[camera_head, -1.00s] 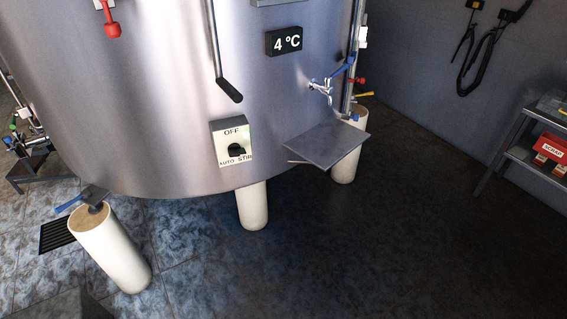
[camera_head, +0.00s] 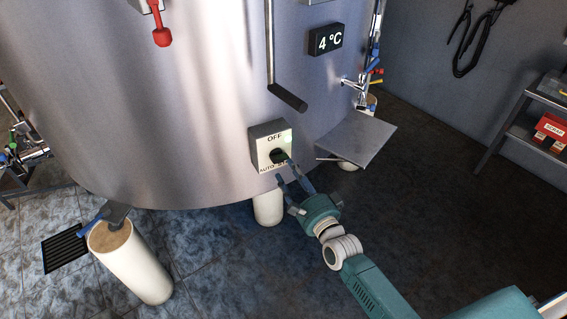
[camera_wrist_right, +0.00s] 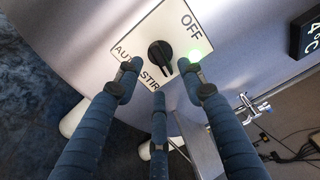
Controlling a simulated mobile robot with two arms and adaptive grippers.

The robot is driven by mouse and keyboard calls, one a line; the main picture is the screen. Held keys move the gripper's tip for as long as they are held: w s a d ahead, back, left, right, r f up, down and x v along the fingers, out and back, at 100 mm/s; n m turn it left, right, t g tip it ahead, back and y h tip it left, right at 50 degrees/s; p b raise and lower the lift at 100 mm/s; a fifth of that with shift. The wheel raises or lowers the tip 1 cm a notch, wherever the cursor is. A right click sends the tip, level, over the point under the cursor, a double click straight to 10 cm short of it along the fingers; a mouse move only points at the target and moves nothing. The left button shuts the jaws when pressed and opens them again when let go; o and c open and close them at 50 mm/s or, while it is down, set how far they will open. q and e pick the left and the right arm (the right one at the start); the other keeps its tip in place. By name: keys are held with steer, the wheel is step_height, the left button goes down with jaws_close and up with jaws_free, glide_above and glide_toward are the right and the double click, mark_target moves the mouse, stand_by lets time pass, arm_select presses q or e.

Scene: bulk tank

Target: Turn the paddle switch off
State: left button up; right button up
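The paddle switch is a black rotary knob on a white plate (camera_head: 256,146) low on the steel tank, marked OFF, AUTO and STIR. In the right wrist view the black knob (camera_wrist_right: 159,52) shows whole, with a pale line at its end near STIR. My right gripper (camera_head: 286,172) is in front of the plate's lower right, partly covering the knob and STIR. In the right wrist view its three blue fingers (camera_wrist_right: 160,76) are spread around the knob's near side, with nothing between them. Contact cannot be told. My left gripper is not in view.
A dark-handled lever (camera_head: 287,97) hangs just above the switch. A grey shelf (camera_head: 356,138) and a tap (camera_head: 358,90) stand out to the right. White tank legs (camera_head: 131,262) stand below. A rack (camera_head: 511,130) is at the far right. The floor at lower right is clear apart from my arm.

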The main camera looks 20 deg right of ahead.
mark_target(279, 158)
steer(key=w, duration=0.2)
steer(key=w+a, duration=0.1)
steer(key=w, duration=0.2)
steer(key=shift+w, duration=0.15)
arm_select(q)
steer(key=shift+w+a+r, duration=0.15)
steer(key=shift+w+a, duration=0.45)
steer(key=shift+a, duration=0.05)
arm_select(e)
jaws_close()
